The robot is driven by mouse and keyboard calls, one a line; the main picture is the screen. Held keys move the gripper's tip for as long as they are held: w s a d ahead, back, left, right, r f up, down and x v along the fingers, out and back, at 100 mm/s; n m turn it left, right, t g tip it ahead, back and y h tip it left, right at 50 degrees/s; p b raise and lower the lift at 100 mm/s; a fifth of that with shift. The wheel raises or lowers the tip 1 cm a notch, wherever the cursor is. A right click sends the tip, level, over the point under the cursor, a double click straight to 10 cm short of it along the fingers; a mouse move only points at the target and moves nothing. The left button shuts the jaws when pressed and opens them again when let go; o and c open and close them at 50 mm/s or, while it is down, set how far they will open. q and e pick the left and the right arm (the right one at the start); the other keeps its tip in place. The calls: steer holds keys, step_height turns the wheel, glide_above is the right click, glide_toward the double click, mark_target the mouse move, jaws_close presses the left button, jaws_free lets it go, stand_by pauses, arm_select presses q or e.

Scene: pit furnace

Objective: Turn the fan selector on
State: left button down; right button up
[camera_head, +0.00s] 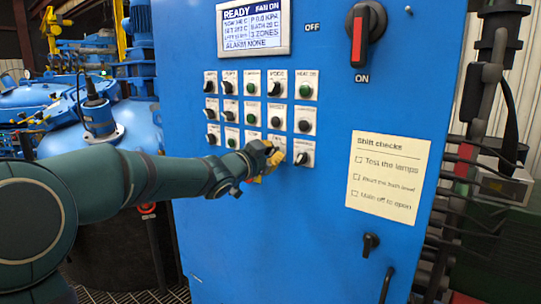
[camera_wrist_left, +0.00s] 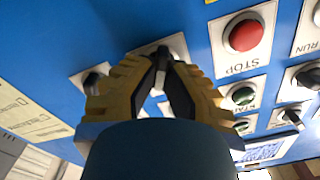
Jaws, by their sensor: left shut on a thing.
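The blue control cabinet (camera_head: 330,230) carries rows of selectors and buttons on white plates. My left gripper (camera_head: 270,160) is at the lowest row of the panel, its yellow fingers shut on a selector knob. In the left wrist view the gripper (camera_wrist_left: 162,75) closes around the dark selector knob (camera_wrist_left: 162,56) on its white plate. The fingers hide most of the knob, and its label cannot be read. The display (camera_head: 253,28) reads READY and FAN ON. My right gripper is not in view.
A red STOP button (camera_wrist_left: 244,35) sits beside the gripped selector. Another selector (camera_wrist_left: 95,80) is on its other side. A main switch (camera_head: 364,33) with a red handle is at upper right, pointing down to ON. A shift-checks note (camera_head: 388,177) is on the cabinet.

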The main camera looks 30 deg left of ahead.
arm_select(q)
steer(key=shift+r, duration=0.1)
steer(key=c, duration=1)
jaws_free()
steer(key=s, duration=0.8)
steer(key=s+a, duration=0.1)
steer(key=s, duration=0.3)
